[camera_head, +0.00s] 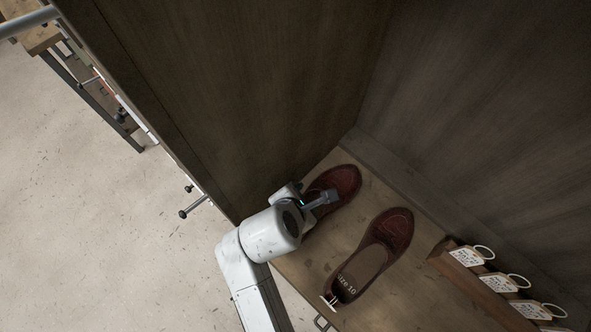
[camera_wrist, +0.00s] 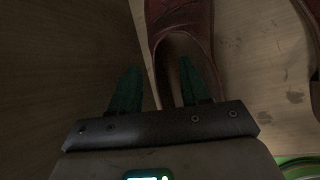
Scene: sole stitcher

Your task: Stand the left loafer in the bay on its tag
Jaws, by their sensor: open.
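Two dark red loafers lie on the wooden floor of a bay. One loafer (camera_head: 345,181) is farther back, near the tall wood panel, its heel part hidden by my arm. The other loafer (camera_head: 392,232) is nearer, with "size 10" on its insole. I cannot tell for sure which is the left one. My gripper (camera_head: 326,201) is open over the farther loafer. In the wrist view, the loafer (camera_wrist: 181,22) shows its opening and my gripper (camera_wrist: 158,80) has green fingers either side of its left side wall. The right finger is over the opening; contact is unclear.
A wooden rail (camera_head: 440,263) with several ringed paper tags (camera_head: 467,257) runs along the right. A tall wood panel (camera_head: 240,90) stands close left of my gripper. A small white piece (camera_head: 329,302) is at the nearer loafer's heel. The bay floor (camera_head: 400,295) is partly clear.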

